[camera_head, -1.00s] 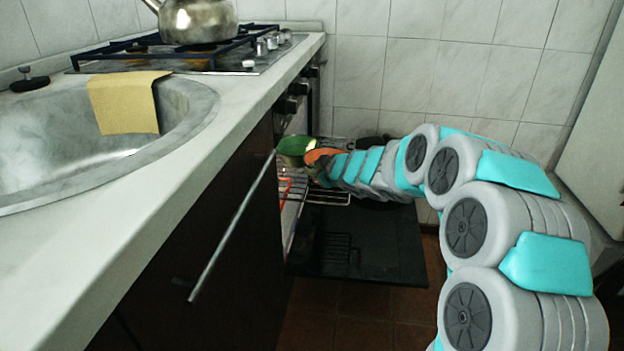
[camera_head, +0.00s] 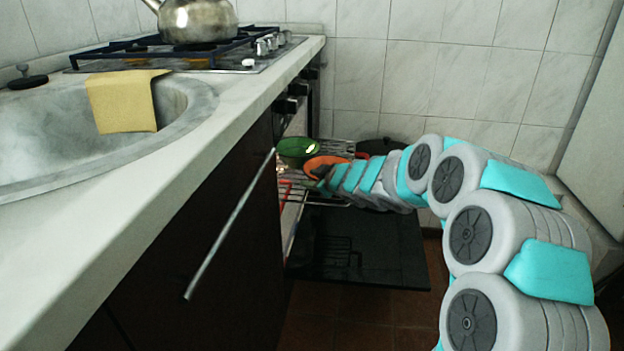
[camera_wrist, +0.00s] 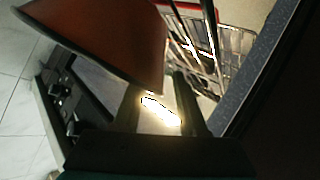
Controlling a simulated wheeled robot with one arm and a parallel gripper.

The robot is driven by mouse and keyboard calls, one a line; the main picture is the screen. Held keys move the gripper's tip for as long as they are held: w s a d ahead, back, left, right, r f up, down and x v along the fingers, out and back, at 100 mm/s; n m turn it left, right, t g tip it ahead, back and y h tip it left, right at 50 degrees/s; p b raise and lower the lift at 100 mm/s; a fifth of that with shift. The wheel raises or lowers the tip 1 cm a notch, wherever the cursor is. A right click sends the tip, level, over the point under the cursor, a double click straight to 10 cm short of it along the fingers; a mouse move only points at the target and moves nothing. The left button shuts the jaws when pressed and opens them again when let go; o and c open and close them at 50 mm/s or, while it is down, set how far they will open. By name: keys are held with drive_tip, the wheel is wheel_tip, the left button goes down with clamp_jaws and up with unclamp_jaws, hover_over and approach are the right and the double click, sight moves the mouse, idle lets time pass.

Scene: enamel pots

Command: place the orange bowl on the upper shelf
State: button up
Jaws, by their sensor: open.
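The orange bowl (camera_head: 322,162) is at the oven mouth, at about the height of the upper wire shelf (camera_head: 342,147) and just right of the green pot (camera_head: 297,148). My gripper (camera_head: 318,178) is open beside the bowl's near right side, and its fingers are small and partly hidden in the head view. In the wrist view the bowl (camera_wrist: 110,40) fills the upper left, with its dark rim showing, close to the open fingers (camera_wrist: 160,105). I cannot tell whether the fingers touch it, or whether it rests fully on the shelf.
A lower rack (camera_head: 325,199) with something red (camera_head: 284,188) is below. A dark pan (camera_head: 380,146) stands behind my arm. The open oven door (camera_head: 360,250) lies under my arm. The counter (camera_head: 150,160) edge and cabinet handle (camera_head: 230,225) are to the left.

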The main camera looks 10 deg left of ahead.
drive_tip(key=shift+r, duration=0.1)
drive_tip(key=p+v, duration=0.2)
drive_tip(key=v, duration=1)
drive_tip(key=s+d+m+h, duration=0.3)
drive_tip(key=d+m+h, duration=0.15)
drive_tip(key=d, duration=0.55)
drive_tip(key=s+d+f+m+g+h, duration=0.2)
drive_tip(key=s+d+h, duration=0.1)
drive_tip(key=s+d, duration=0.35)
drive_tip(key=s+d+f+m+g+h, duration=0.25)
drive_tip(key=s+d, duration=0.25)
drive_tip(key=s, duration=0.3)
drive_tip(key=s+a+f+m+g+y, duration=0.1)
drive_tip(key=s+m+g, duration=0.1)
drive_tip(key=s, duration=1.2)
drive_tip(key=s+a+f+m+g+y, duration=0.1)
drive_tip(key=s+g, duration=0.4)
drive_tip(key=s, duration=1)
drive_tip(key=shift+s+a+m, duration=0.2)
drive_tip(key=shift+a+m, duration=0.1)
drive_tip(key=shift+m, duration=0.5)
drive_tip(key=shift+f+g, duration=0.1)
drive_tip(key=shift+g, duration=0.15)
